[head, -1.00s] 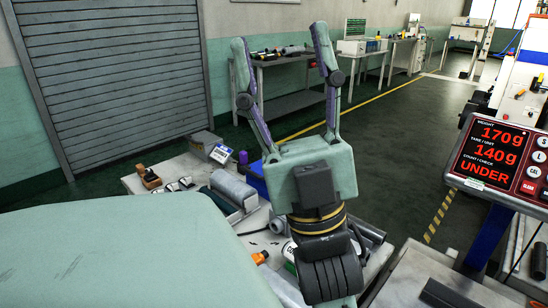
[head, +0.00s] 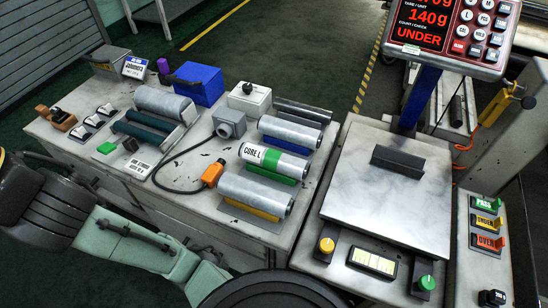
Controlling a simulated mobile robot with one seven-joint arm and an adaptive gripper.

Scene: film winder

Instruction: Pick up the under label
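The under label (head: 485,225) is a small yellow tag in the head view at the far right. It sits in the middle of a pale label panel (head: 478,246), between the green PASS label (head: 484,204) and the orange-red OVER label (head: 488,242). It is partly overlapped by small upright parts, and its lettering is hard to read. My arm shows at the lower left, well away from the labels. My gripper is outside the picture.
Left of the panel stands a scale (head: 385,190) with a dark angled block (head: 398,161) on its plate and a red display (head: 440,30) reading UNDER. A bench (head: 225,225) with several rollers, a grey box and an orange-ended cable lies further left.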

